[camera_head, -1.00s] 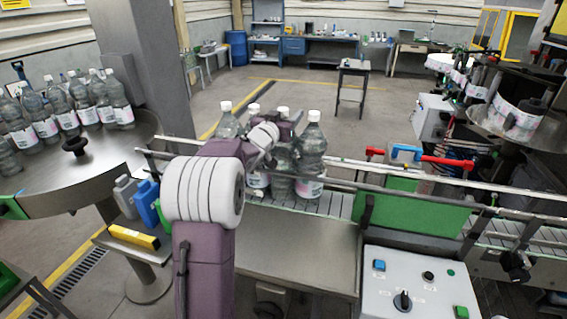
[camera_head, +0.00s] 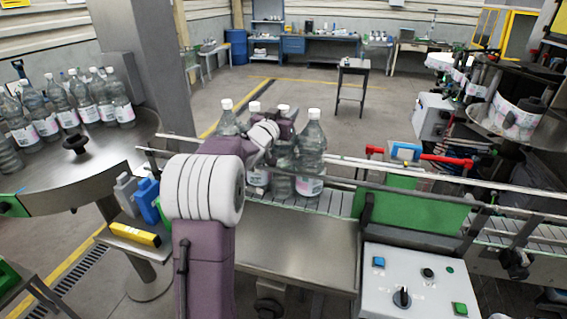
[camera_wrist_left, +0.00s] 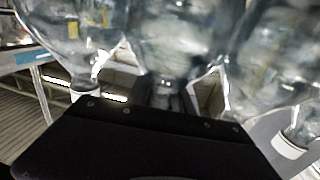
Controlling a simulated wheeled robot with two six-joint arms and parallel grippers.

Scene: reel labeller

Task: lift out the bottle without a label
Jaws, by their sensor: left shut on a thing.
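Several clear bottles with white caps stand in a row on the conveyor (camera_head: 335,203). My left gripper (camera_head: 281,128) reaches into the row and is shut at the neck of one clear bottle (camera_head: 281,165), just below its cap. No label shows on the visible part of this bottle; the arm and neighbours hide some of it. The bottle to its right (camera_head: 311,155) carries a pink and white label. A bottle on the left (camera_head: 228,122) is partly behind my arm. In the left wrist view the held bottle (camera_wrist_left: 165,45) is in the middle, with a bottle on each side. My right gripper is not in view.
Guide rails (camera_head: 430,187) run along the conveyor. A round table (camera_head: 60,185) with labelled bottles is at left. A control box (camera_head: 420,285) stands at front right, with a label reel (camera_head: 520,115) behind. Small containers and a yellow item (camera_head: 135,235) are left of my arm.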

